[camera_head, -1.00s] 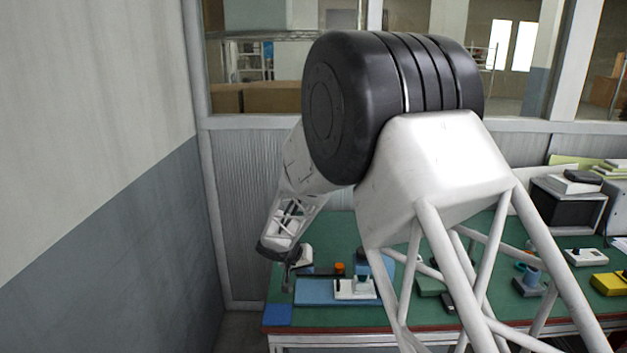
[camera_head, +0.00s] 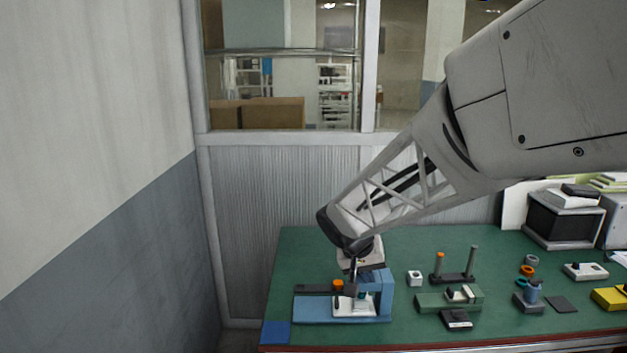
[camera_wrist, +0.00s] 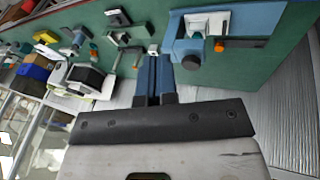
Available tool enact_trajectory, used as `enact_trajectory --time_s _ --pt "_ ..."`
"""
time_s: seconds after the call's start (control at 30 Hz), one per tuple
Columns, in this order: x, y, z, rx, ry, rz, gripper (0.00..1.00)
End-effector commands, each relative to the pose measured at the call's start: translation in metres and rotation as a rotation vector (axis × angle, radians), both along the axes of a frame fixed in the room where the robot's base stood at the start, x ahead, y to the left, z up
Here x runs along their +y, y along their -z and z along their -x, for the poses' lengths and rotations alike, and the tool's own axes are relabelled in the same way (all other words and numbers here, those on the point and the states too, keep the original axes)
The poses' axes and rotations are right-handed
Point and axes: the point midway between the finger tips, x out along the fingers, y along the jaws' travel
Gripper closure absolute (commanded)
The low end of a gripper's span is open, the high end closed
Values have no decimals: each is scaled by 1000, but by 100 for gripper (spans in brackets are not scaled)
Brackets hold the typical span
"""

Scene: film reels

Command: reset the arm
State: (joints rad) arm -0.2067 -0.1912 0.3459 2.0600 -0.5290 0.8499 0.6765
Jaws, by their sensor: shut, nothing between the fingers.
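My gripper (camera_head: 353,268) points down above the back of the blue fixture (camera_head: 312,309) on the green table in the head view. In the wrist view my gripper (camera_wrist: 154,62) shows its two blue fingers side by side, shut and empty. The blue fixture also shows in the wrist view (camera_wrist: 258,18), beyond the fingers and to the right. It carries a white block and an orange knob (camera_head: 338,285). In the head view I cannot tell the exact height of the fingertips over the fixture.
Right of the fixture are a small white block (camera_head: 414,278), a two-post stand (camera_head: 456,277), a green fixture (camera_head: 430,302) and a blue cup-like holder (camera_head: 531,297). A black-fronted box (camera_head: 562,222) stands at the back right. A wall closes off the left.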

Motion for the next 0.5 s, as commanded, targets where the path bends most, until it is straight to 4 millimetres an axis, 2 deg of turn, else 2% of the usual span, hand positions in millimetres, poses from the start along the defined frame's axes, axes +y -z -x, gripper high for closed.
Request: enact_trajectory --time_s 0.03,0.2,0.5 --pt "-7 -8 14 3 1 -13 100" --pt "-24 -27 58 19 -9 -55 100" --pt "-46 -50 137 36 -36 -137 100"
